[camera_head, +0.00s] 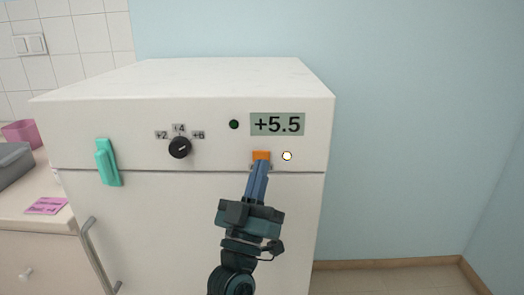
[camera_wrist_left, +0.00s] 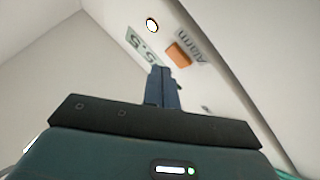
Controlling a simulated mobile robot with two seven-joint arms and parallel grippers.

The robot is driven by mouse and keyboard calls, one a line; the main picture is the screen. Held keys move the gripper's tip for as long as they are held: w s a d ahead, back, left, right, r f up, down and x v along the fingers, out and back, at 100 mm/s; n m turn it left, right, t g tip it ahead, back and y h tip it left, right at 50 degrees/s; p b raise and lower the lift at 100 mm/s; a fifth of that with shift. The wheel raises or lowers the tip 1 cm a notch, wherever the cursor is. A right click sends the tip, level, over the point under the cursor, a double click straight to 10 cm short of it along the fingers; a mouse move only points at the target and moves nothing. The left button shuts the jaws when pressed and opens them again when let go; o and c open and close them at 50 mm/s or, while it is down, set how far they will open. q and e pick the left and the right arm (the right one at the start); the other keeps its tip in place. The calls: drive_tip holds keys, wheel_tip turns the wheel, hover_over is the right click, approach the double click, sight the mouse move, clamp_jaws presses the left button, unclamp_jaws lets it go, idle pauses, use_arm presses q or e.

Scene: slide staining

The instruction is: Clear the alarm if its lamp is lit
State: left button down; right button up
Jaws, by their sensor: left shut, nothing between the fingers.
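The white fridge's front panel carries an orange button (camera_head: 261,155), and a small round lamp (camera_head: 287,156) to its right glows bright white-yellow. In the left wrist view the orange button (camera_wrist_left: 179,53) sits beside a label reading "Alarm" (camera_wrist_left: 190,36), and the lit lamp (camera_wrist_left: 152,25) shows above. My left gripper (camera_head: 260,167) is shut and empty, its fingertips just below the button in the head view. In the left wrist view the fingertips (camera_wrist_left: 158,72) appear close to the button; I cannot tell whether they touch it. My right gripper is not in view.
The display (camera_head: 277,124) reads +5.5, with a dark green lamp (camera_head: 234,124) on its left. A black dial (camera_head: 179,148) marked +2, +4, +6 and a teal clip-like object (camera_head: 107,163) are further left. A counter holds a pink note (camera_head: 47,205).

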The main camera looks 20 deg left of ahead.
use_arm(q)
drive_tip(key=shift+w, duration=0.2)
idle(0.9)
drive_tip(key=shift+w+a+r, duration=0.1)
idle(1.0)
drive_tip(key=shift+w+a, duration=0.1)
drive_tip(key=shift+w, duration=0.2)
drive_tip(key=shift+w, duration=0.3)
idle(0.4)
drive_tip(key=shift+s, duration=0.15)
idle(0.3)
drive_tip(key=shift+s+p, duration=0.35)
drive_tip(key=shift+s, duration=0.25)
